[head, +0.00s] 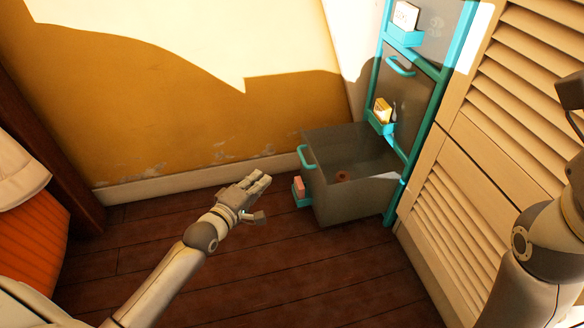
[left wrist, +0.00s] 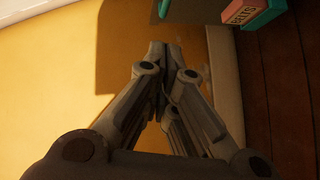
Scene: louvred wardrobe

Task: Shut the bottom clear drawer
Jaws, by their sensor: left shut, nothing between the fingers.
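The bottom clear drawer (head: 350,200) stands pulled out from the teal-framed drawer unit (head: 420,130), near the floor. Its teal handle (head: 306,158) is on the front face, at the left. A small teal holder with a pinkish box (head: 299,187) is on the same face; in the left wrist view the box (left wrist: 243,12) reads "BELTS". A small reddish-brown item (head: 342,176) lies inside the drawer. My left gripper (head: 262,180) is shut and empty, left of the drawer front and apart from it. In the left wrist view its fingertips (left wrist: 165,45) are together. My right arm is at the right edge; its fingers are unclear.
Louvred wardrobe doors (head: 510,120) stand right of the drawer unit. A closed drawer with a teal handle (head: 400,66) is above the open one. An orange-and-white item (head: 32,210) is at the left edge. The wooden floor (head: 290,260) in front is clear.

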